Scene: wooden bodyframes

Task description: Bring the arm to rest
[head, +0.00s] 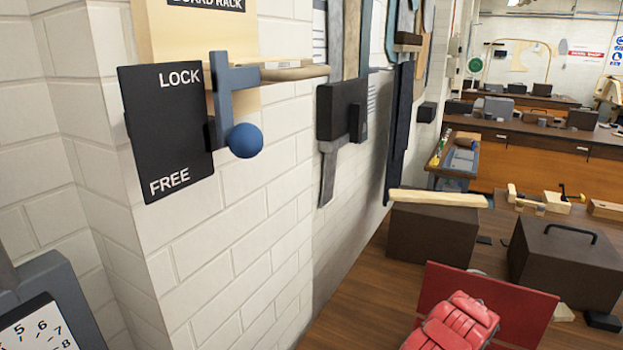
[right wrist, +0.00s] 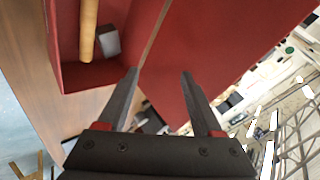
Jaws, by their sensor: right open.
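In the right wrist view my right gripper (right wrist: 160,74) is open, with its two dark fingers apart and nothing between them. The fingers point towards a red open box (right wrist: 92,76) and a broad red panel (right wrist: 215,45). I cannot tell how far the tips are from them. The right gripper is not clearly seen in the head view. My left gripper is not in view.
A wooden rod (right wrist: 88,30) and a grey block (right wrist: 107,42) lie in the box. In the head view a black LOCK/FREE plate (head: 166,130) and a blue-ball lever (head: 245,140) are on the wall. Dark blocks (head: 565,260) stand on the bench at right.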

